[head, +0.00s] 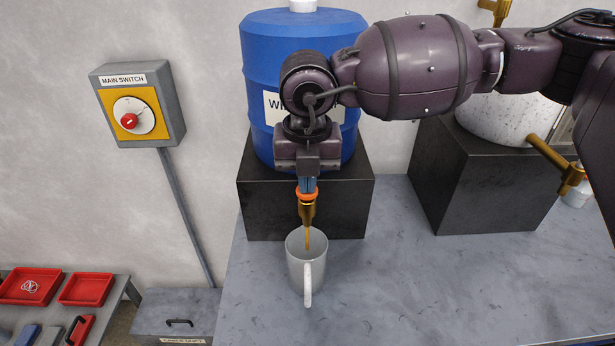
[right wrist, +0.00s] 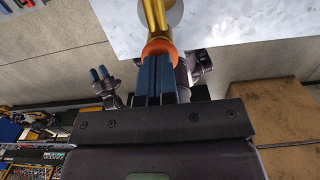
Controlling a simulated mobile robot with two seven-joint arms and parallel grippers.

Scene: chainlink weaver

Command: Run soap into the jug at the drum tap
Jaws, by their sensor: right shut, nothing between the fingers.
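The white jug (head: 294,272) stands upright on the grey bench below the drum tap (head: 307,210), its handle towards me. The brass tap has an orange collar (head: 307,194). A thin amber stream (head: 307,238) runs from the spout into the jug's mouth; the level inside cannot be made out. My right gripper (head: 307,185) is shut and empty, its blue fingertips against or just above the collar. The right wrist view shows those fingers (right wrist: 155,78) at the orange collar (right wrist: 160,48). My left gripper (right wrist: 98,74) appears small there, away from the tap; its opening is unclear.
The blue drum (head: 262,60) stands on a dark block (head: 270,205). A white vessel (head: 490,120) with a brass tap (head: 570,178) stands at right. A main switch box (head: 150,105) hangs at left, above red trays (head: 85,288). The bench (head: 440,285) right of the jug is clear.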

